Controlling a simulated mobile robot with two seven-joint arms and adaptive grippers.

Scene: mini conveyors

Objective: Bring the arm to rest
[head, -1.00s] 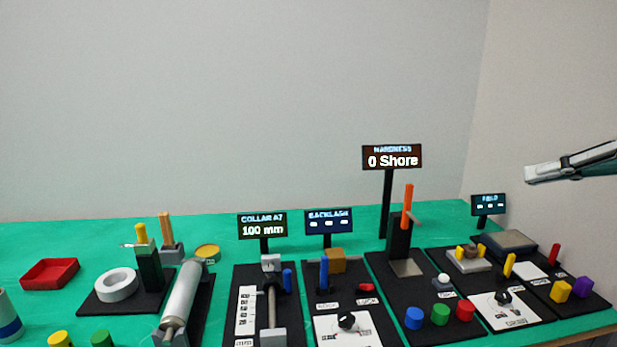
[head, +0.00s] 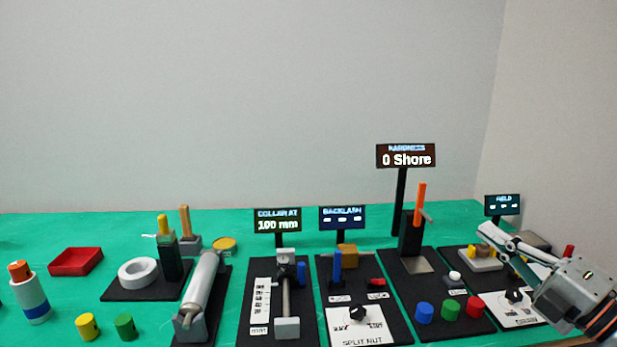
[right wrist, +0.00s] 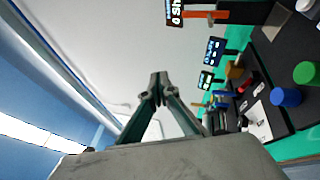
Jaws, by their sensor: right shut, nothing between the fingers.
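My right gripper (head: 484,231) is at the right of the head view, over the rightmost dark boards of the green bench. Its fingers point up and to the left, lie together and hold nothing. In the right wrist view, its fingertips (right wrist: 159,76) meet against the plain wall, with the bench off to the right. It hides part of the rightmost station. I cannot tell whether it touches anything there. My left gripper is out of view.
The green bench (head: 235,268) carries several black station boards. The hardness sign (head: 406,156) stands tall beside an orange-handled post (head: 420,202). Blue (head: 424,313), green (head: 450,309) and red (head: 475,306) knobs lie left of my gripper. A red tray (head: 76,262) is far left.

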